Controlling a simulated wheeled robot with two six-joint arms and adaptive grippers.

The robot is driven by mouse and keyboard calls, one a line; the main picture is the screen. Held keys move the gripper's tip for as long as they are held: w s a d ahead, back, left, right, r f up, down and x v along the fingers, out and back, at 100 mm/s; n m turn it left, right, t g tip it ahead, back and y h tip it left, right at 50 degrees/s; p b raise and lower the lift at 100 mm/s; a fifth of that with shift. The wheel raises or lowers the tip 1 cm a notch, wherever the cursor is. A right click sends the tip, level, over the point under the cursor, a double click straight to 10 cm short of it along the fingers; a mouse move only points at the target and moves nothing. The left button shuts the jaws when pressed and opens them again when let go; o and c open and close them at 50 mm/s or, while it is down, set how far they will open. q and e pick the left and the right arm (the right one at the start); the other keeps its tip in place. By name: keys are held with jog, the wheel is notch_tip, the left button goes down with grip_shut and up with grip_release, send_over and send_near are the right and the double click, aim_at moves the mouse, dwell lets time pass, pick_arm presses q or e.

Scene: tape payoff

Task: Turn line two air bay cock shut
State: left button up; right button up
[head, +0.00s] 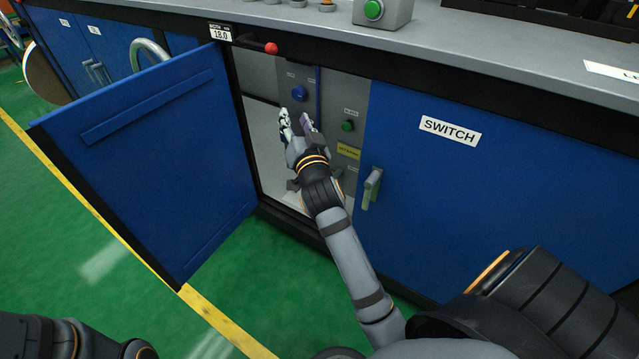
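The open bay in the blue cabinet shows a grey inner panel (330,86). On it is a round blue knob (299,93), which may be the air cock; its label is too small to read. My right gripper (297,122) reaches into the bay, just below the blue knob and apart from it in the picture. Its two fingers stand apart with nothing seen between them. I cannot tell its depth from the panel. My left gripper is out of view; only part of my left arm shows at the bottom left.
The blue door (150,160) hangs open on the left. A green button (348,126) and a yellow label (349,151) are right of my gripper. A red ball-ended lever (271,48) juts out above the bay. The closed SWITCH door (480,200) has a grey handle (371,188).

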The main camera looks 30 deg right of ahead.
jog(key=s+a+r+n+t+y+p, duration=0.25)
jog(key=s+a+n+y+p, duration=0.35)
jog(key=s+n+p, duration=0.45)
jog(key=s+d+f+m+g+p, duration=0.1)
jog(key=s+d+f+g+p, duration=0.2)
jog(key=f+g+p, duration=0.6)
notch_tip(320, 180, down, 4)
jog(key=s+p, duration=0.1)
jog(key=p, duration=1.2)
jog(key=shift+h+p, duration=0.35)
jog(key=shift+h, duration=0.05)
jog(key=shift+s+m, duration=0.1)
jog(key=shift+m, duration=0.15)
